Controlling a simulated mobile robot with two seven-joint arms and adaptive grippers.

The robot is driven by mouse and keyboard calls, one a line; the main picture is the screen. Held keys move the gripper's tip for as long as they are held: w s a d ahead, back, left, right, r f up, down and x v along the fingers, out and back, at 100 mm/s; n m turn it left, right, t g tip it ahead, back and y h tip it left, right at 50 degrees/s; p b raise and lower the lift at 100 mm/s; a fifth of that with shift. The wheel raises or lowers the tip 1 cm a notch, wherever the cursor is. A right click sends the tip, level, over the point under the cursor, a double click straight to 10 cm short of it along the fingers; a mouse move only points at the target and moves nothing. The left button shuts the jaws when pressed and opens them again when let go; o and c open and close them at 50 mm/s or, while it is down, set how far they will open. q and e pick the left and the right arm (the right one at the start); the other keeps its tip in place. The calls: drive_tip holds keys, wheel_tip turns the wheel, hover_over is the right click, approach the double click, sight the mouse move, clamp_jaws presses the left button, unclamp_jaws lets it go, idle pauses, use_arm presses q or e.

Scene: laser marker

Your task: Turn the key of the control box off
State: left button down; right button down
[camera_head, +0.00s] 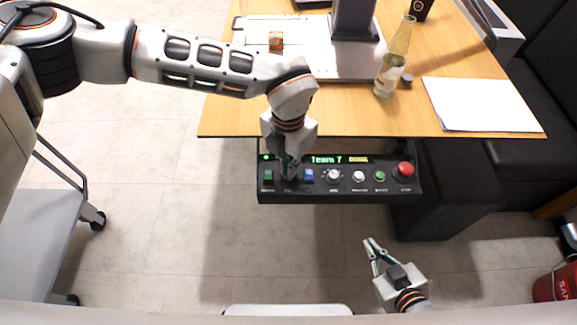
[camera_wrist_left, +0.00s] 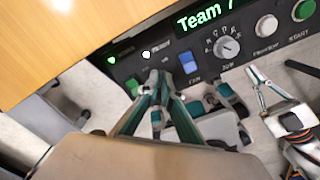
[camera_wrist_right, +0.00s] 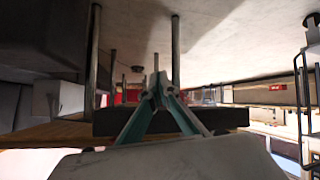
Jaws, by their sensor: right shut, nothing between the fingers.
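The black control box (camera_head: 340,186) is under the front edge of the table, with a row of buttons and a green "Team 7" display. My left gripper (camera_head: 289,172) points down at its panel, between the green switch (camera_head: 268,176) and the blue switch (camera_head: 309,175). In the left wrist view its fingertips (camera_wrist_left: 161,82) are close together at the panel, left of the blue switch (camera_wrist_left: 188,64). The key is hidden at the fingertips; I cannot tell whether they hold it. My right gripper (camera_head: 373,243) is shut and empty, below and apart from the box.
The wooden table (camera_head: 235,122) is above the box, with a glass bottle (camera_head: 394,62), white paper (camera_head: 480,104) and a machine stand (camera_head: 353,45). A red stop button (camera_head: 405,169) is at the panel's right end. A grey cart (camera_head: 60,225) stands left. The floor before the box is clear.

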use_arm(q)
drive_tip(key=shift+r+n+p, duration=0.35)
drive_tip(key=shift+n+p, duration=0.4)
drive_tip(key=shift+n, duration=0.05)
drive_tip(key=shift+n+p, duration=1.7)
drive_tip(key=shift+n, duration=0.1)
drive_tip(key=shift+f+n+p, duration=0.1)
drive_tip(key=shift+n+p, duration=0.3)
drive_tip(key=shift+n, duration=0.1)
drive_tip(key=shift+n+p, duration=0.7)
drive_tip(key=shift+n, duration=0.2)
drive_tip(key=shift+n+p, duration=0.35)
drive_tip(key=shift+n, duration=0.15)
drive_tip(key=shift+n+p, duration=0.65)
drive_tip(key=shift+n, duration=0.25)
drive_tip(key=shift+f+n+p, duration=0.1)
drive_tip(key=shift+n+p, duration=0.4)
drive_tip(key=shift+n, duration=0.3)
drive_tip(key=n+p, duration=0.1)
drive_tip(key=n, duration=0.2)
drive_tip(key=shift+f+p, duration=0.1)
drive_tip(key=shift+p, duration=0.2)
drive_tip(key=shift+n+p, duration=0.3)
drive_tip(key=shift+n, duration=0.3)
use_arm(e)
wheel_tip(320, 180, up, 10)
drive_tip(key=a, duration=0.1)
drive_tip(key=shift+m, duration=0.3)
drive_tip(key=shift+s+f, duration=0.2)
